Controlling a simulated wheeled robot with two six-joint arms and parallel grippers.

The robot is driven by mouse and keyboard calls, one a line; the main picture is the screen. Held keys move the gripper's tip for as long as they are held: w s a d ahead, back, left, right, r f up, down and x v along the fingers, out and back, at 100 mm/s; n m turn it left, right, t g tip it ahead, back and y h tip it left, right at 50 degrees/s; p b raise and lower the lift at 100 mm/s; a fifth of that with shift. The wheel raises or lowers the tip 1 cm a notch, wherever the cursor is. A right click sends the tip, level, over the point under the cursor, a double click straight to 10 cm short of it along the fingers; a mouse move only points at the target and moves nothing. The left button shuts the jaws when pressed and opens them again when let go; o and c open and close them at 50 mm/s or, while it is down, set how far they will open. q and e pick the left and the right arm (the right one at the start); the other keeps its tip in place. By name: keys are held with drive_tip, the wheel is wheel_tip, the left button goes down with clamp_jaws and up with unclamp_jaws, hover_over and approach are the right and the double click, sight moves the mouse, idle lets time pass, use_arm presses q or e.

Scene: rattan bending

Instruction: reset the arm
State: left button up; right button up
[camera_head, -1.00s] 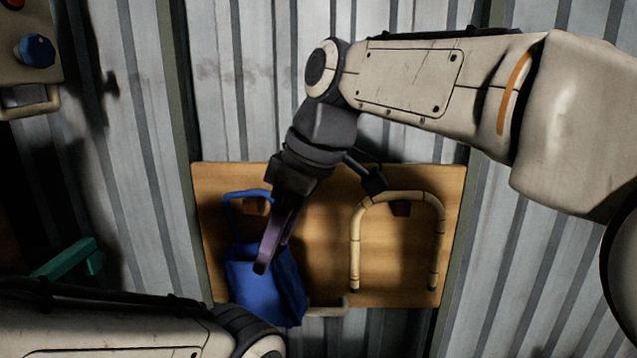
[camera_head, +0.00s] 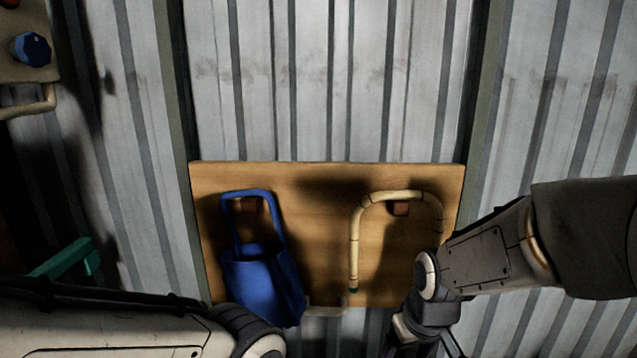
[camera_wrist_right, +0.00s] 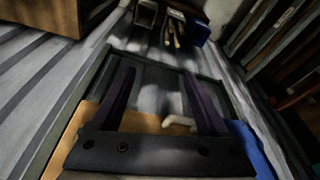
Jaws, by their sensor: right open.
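My right arm comes in from the right in the head view, bent low in front of the board's lower right corner. Its fingers are out of that view. In the right wrist view my right gripper (camera_wrist_right: 160,95) shows two dark fingers spread wide with nothing between them. My left arm lies along the bottom left of the head view; its gripper is not in view. A blue bag (camera_head: 262,280) hangs by its handle from a peg on the wooden board (camera_head: 310,190). A bent rattan piece (camera_head: 355,240) hangs from the right peg, its right leg partly hidden by my arm.
A panel with a blue knob (camera_head: 32,50) is at the upper left. A teal bar (camera_head: 68,258) is at the left. A pale hook (camera_head: 325,310) sticks out at the board's lower edge. The corrugated wall (camera_head: 330,80) above the board is unobstructed.

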drive_tip(key=s+d+f+m, duration=0.2)
drive_tip(key=s+d+f, duration=0.1)
drive_tip(key=s+f, duration=0.15)
drive_tip(key=s+a+f+n+g+b, duration=0.1)
drive_tip(key=s+a+f+n+b, duration=0.2)
drive_tip(key=s+a+b, duration=0.3)
drive_tip(key=s+a+f+n+g+b, duration=0.1)
drive_tip(key=s+a+f+n+b, duration=0.2)
drive_tip(key=s+a+b, duration=0.3)
drive_tip(key=shift+s+a+f+n+g+b, duration=0.3)
drive_tip(key=shift+s+a+n+g+b, duration=0.1)
drive_tip(key=shift+s+a, duration=0.25)
drive_tip(key=shift+d, duration=0.1)
